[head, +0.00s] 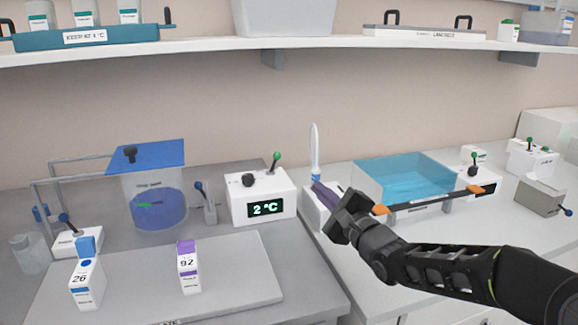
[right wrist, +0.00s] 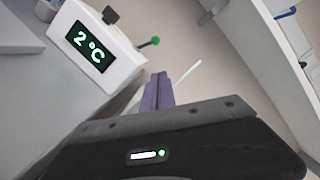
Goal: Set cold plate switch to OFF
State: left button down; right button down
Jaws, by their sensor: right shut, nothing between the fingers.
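The cold plate (head: 225,288) is a flat light-grey slab at the front left, with a partly cut-off label on its front edge. A white control box (head: 237,208) behind it has a lit "2 °C" display, a black knob and a lever switch (head: 276,161) with a green ball. The lever tilts slightly right in the head view. In the right wrist view the box (right wrist: 72,20) is at upper left and the green-tipped lever (right wrist: 150,43) sticks out. My right gripper (head: 320,186) is shut and empty, right of the box and apart from the lever. My left gripper is out of view.
Bottles marked 26 (head: 86,283) and 92 (head: 189,268) stand on the plate. A blue-lidded bath (head: 150,185) is at left. A blue-topped tray (head: 405,178) is behind my right arm. A white upright stick (head: 314,150) stands close to the gripper. A shelf (head: 330,43) runs above.

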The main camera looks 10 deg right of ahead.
send_near(278, 156)
jog(key=w+d+f, duration=0.2)
jog(key=w+d, duration=0.1)
jog(key=w, duration=0.1)
jog(key=w+a, duration=0.1)
jog(key=w+a+r, duration=0.1)
jog(key=w+a, duration=0.1)
jog(key=shift+r, duration=0.2)
jog(key=shift+a+r+n, duration=0.4)
jog(key=shift+a+n, duration=0.05)
jog(key=shift+n, duration=0.65)
jog(key=shift+a+r+n+g, duration=0.3)
jog(key=shift+a+n+g, duration=0.15)
jog(key=shift+n, duration=0.65)
jog(key=shift+s+a+r+n, duration=0.15)
jog(key=shift+a+n, duration=0.35)
jog(key=shift+n, duration=0.6)
jog(key=shift+a+n+g+b, duration=0.35)
jog(key=shift+n+b, duration=0.05)
jog(key=shift+n, duration=0.3)
